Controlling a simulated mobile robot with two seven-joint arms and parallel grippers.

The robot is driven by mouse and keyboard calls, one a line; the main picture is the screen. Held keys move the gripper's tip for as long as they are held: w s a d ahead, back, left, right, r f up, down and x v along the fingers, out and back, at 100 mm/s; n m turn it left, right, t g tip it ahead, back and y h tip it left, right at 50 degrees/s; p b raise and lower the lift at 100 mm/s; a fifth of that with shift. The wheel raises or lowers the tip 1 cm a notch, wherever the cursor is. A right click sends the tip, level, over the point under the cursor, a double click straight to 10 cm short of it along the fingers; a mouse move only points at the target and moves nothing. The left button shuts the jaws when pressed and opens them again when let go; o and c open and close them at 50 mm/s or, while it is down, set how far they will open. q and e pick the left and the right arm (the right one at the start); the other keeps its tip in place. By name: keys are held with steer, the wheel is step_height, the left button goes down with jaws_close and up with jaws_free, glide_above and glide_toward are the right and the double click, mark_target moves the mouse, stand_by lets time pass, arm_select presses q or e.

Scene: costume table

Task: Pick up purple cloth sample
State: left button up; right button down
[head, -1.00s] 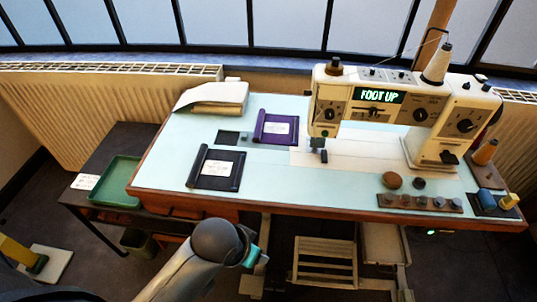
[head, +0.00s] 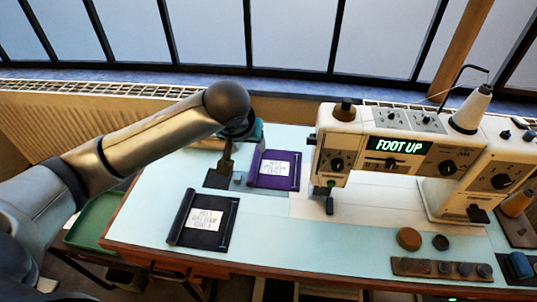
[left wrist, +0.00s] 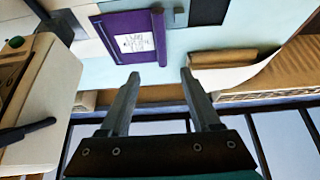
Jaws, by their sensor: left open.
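The purple cloth sample (head: 272,184), with a white label and a rolled edge, lies flat on the pale blue table left of the sewing machine. It also shows near the top of the left wrist view (left wrist: 122,22). My left gripper (head: 226,166) is over the table, just left of the purple sample, pointing down. In the left wrist view its two fingers (left wrist: 160,75) are apart with nothing between them, and the sample lies beyond their tips. The gripper and sample are apart. My right gripper is not in view.
A black cloth sample (head: 203,219) lies nearer the front edge. A small dark square (head: 217,181) lies beside the purple sample. The sewing machine (head: 400,150) stands to the right. A green tray (head: 92,222) is left of the table, partly behind my arm.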

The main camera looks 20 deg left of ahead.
mark_target(255, 161)
arm_select(q)
steer(key=b+x, duration=0.2)
steer(key=x, duration=0.4)
steer(key=shift+s+f, duration=0.15)
steer(key=shift+f, duration=0.05)
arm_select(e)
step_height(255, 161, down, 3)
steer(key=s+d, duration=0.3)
arm_select(q)
steer(key=b+x, duration=0.1)
steer(key=x, duration=0.2)
steer(key=shift+f+b, duration=0.15)
steer(key=shift+b, duration=0.2)
steer(key=shift+w+f, duration=0.2)
steer(key=shift+w, duration=0.05)
steer(key=b+x, duration=0.2)
steer(key=x, duration=0.1)
steer(key=shift+a+f, duration=0.2)
steer(key=shift+w+f+b, duration=0.3)
steer(key=shift+f, duration=0.05)
steer(key=shift+w+a+f, duration=0.1)
steer(key=shift+w+f, duration=0.05)
steer(key=shift+f, duration=0.1)
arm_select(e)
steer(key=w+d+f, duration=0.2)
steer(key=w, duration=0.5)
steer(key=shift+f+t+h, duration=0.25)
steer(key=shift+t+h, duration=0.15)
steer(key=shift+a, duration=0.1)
